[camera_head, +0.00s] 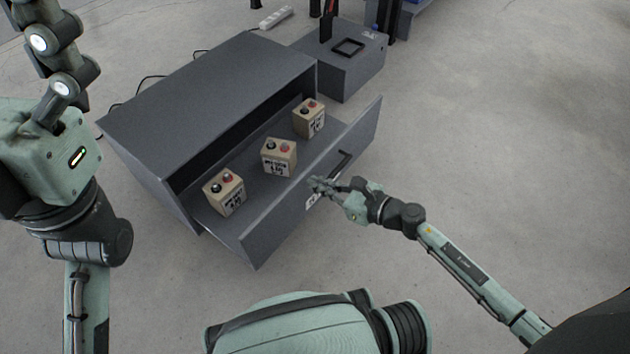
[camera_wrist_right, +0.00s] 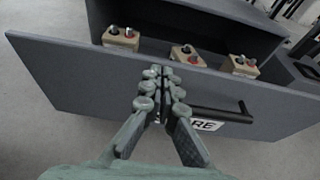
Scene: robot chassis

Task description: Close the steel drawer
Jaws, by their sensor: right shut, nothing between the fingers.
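The grey steel drawer (camera_head: 275,215) is pulled out of its cabinet (camera_head: 210,95) in the head view. Three tan boxes with red and black knobs stand in it: left box (camera_head: 226,194), middle box (camera_head: 279,158) and right box (camera_head: 309,119). The drawer's dark handle (camera_wrist_right: 225,112) is on its front, above a white label (camera_wrist_right: 208,124) in the right wrist view. My right gripper (camera_head: 313,185) is shut and empty at the drawer front, beside the handle. Its fingertips (camera_wrist_right: 163,82) overlap the front panel; contact is unclear. My left arm shows at the left, but its gripper is out of view.
A smaller grey box (camera_head: 340,72) with a dark square frame on top stands behind the cabinet's right side. A white power strip (camera_head: 276,17) and black cables lie on the floor at the back. Open concrete floor (camera_head: 500,150) lies to the right.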

